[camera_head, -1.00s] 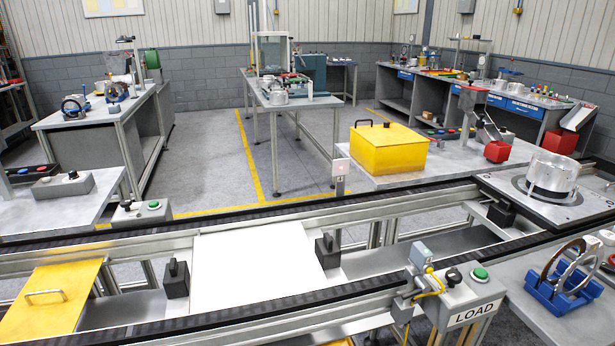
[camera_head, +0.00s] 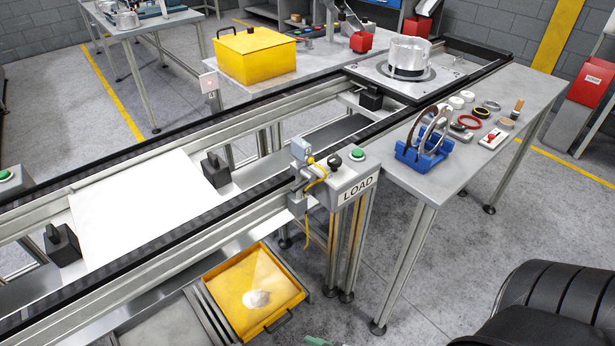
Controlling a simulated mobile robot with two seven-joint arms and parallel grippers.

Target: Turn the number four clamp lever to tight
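No lever that I can identify as the number four clamp lever is clear in view. A small sign post (camera_head: 209,84) with a red dot stands behind the conveyor; a mark just below its plate may be a 4. Black blocks stand along the conveyor: one at the left (camera_head: 62,244), one by the white plate (camera_head: 215,169), and one near the round fixture (camera_head: 371,96). A silver cylindrical housing (camera_head: 408,57) sits upright on the pallet (camera_head: 447,74) at the conveyor's right end. Neither of my grippers is in view.
The LOAD control box (camera_head: 352,177) has a black knob and green button. A grey side table (camera_head: 457,178) holds a blue ring stand (camera_head: 421,157) and small parts. A yellow tray (camera_head: 254,290) lies below the conveyor. A black ribbed object (camera_head: 535,305) fills the lower right. Floor between is clear.

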